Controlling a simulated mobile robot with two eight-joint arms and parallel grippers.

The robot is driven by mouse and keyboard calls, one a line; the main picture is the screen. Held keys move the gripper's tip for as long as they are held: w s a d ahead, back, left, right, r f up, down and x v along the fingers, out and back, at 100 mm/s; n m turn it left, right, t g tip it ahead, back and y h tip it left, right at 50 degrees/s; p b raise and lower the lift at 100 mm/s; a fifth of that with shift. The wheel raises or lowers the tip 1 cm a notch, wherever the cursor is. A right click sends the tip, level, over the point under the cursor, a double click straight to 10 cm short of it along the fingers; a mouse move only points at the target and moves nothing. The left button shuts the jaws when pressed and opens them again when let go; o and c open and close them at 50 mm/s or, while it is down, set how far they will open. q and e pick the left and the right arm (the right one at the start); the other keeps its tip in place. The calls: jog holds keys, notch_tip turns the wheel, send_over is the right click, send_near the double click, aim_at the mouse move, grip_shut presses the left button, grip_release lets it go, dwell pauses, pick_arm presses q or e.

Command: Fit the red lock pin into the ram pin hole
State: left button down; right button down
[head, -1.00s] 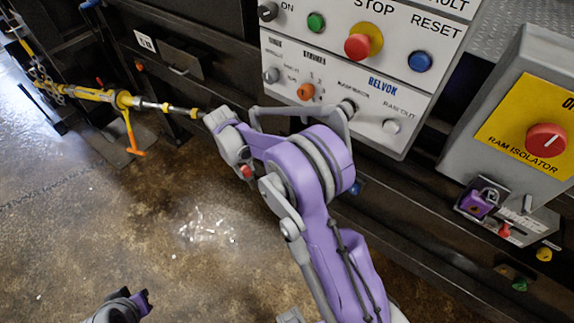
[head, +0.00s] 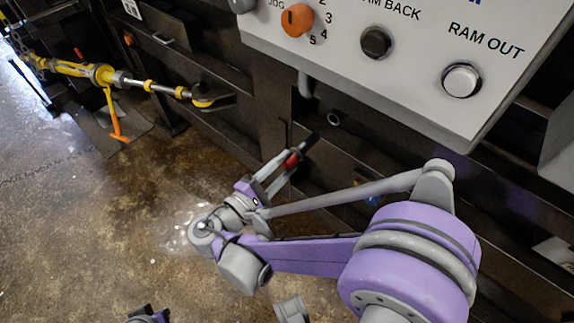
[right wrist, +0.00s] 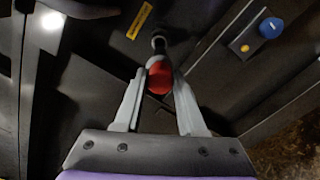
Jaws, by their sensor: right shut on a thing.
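My right gripper (head: 283,172) is shut on the red lock pin (head: 291,160) low beside the dark machine front. The pin's black end points up and right, away from the fingers. In the right wrist view the red part (right wrist: 160,77) sits between the fingertips, with the black end beyond it. A small round dark opening with a paler rim (head: 335,118) lies up and right of the pin's end; it may be the ram pin hole. I cannot tell how far the pin is from it in depth. My left gripper (head: 148,316) shows only partly at the bottom edge.
The control panel (head: 400,60) with an orange selector and RAM OUT button overhangs above the right arm. A yellow ratchet strap bar (head: 90,70) runs along the machine at left. A blue knob (right wrist: 271,27) shows in the right wrist view. Floor at lower left is open.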

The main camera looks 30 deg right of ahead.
aim_at(300, 149)
jog(key=shift+a+r, duration=0.15)
jog(key=shift+x, duration=2.9)
jog(key=x, duration=0.9)
jog(key=shift+p, duration=0.35)
dwell(3.6)
